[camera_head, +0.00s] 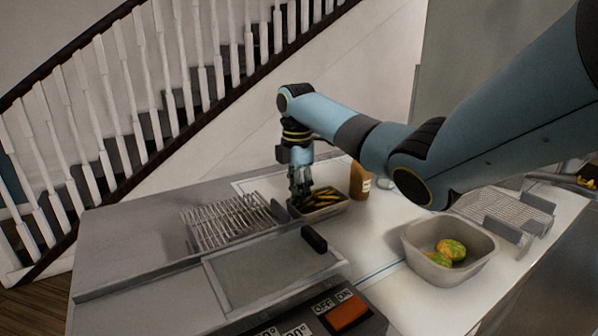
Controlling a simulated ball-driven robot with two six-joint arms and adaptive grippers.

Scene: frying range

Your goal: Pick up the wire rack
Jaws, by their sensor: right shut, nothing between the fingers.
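A wire rack (228,222) of thin metal bars lies on the left part of the counter, behind the flat grey lid or panel. A second wire mesh piece (512,208) lies at the right of the counter; I cannot tell whether it is a rack or a basket. My right gripper (300,194) points down, shut and empty, to the right of the left wire rack and apart from it. Its fingertips are at the left end of a small grey tray (335,208) with dark and yellow sticks; I cannot tell whether they touch. My left gripper is out of view.
A brown bottle (359,181) stands behind the small tray. A grey bin (473,272) with green and orange pieces (450,249) stands at the front right. A panel with a black handle (314,239) and a control box with an orange switch (347,313) are in front. The counter's left end is bare.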

